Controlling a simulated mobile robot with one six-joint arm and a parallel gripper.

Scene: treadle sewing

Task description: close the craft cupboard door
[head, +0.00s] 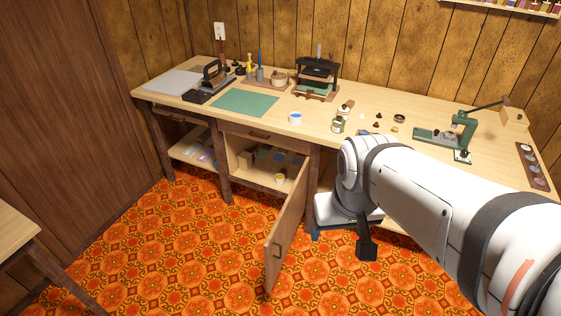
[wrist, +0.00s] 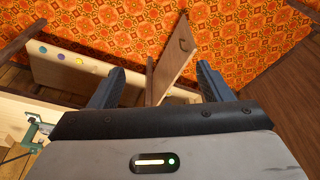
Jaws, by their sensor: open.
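The craft cupboard door (head: 287,238) is a wooden panel standing wide open, swung out from the cupboard (head: 240,158) under the bench. The cupboard's inside shows small boxes and a yellow-and-white pot (head: 280,177). My gripper (head: 341,240) is low in front of the bench, to the right of the door. It is open and nothing is held. I cannot tell whether a finger touches the door.
The bench top (head: 375,100) holds a green mat (head: 245,103), a black press (head: 317,75), an iron-like tool (head: 210,78) and several small items. A table corner (head: 15,228) stands at the left. The patterned floor (head: 190,240) is clear left of the door.

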